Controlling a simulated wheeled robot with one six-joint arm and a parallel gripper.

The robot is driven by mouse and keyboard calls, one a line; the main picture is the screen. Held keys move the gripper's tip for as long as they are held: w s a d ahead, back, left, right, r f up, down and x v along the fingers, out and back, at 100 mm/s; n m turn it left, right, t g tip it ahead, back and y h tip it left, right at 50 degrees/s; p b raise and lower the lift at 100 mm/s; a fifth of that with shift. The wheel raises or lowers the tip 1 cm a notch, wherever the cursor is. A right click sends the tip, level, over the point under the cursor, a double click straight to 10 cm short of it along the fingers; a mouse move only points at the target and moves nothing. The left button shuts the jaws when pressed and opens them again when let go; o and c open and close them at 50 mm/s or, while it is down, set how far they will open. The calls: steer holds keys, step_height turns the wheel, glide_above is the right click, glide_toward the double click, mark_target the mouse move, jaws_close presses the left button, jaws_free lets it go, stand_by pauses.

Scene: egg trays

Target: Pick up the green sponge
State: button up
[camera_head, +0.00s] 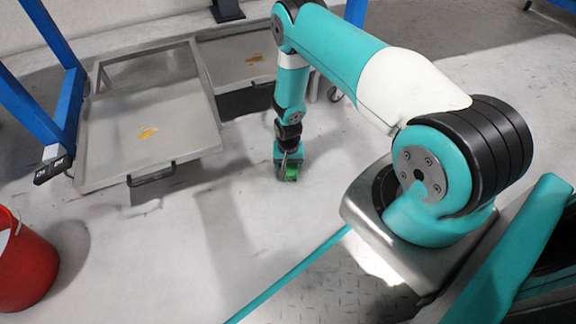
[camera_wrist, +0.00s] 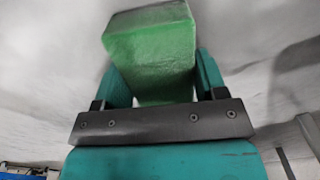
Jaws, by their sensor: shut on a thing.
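The green sponge (camera_wrist: 150,50) is a block that fills the upper middle of the wrist view. My gripper (camera_wrist: 158,82) has its two teal fingers on either side of the sponge and is shut on it. In the head view, the sponge (camera_head: 291,173) shows as a small green patch at the lower end of my arm, partly covered by my gripper (camera_head: 289,160). My gripper points down at the pale floor. I cannot tell whether the sponge touches the floor or hangs just above it.
A grey tray (camera_head: 110,118) with a dark handle and a yellow stain stands at the left, and a second grey tray (camera_head: 225,62) is behind it. A blue frame (camera_head: 68,110) is beside them. A red bucket (camera_head: 25,265) stands at the lower left. The floor around my gripper is clear.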

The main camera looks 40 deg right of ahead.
step_height(320, 180, up, 20)
steer(key=p, duration=1.1)
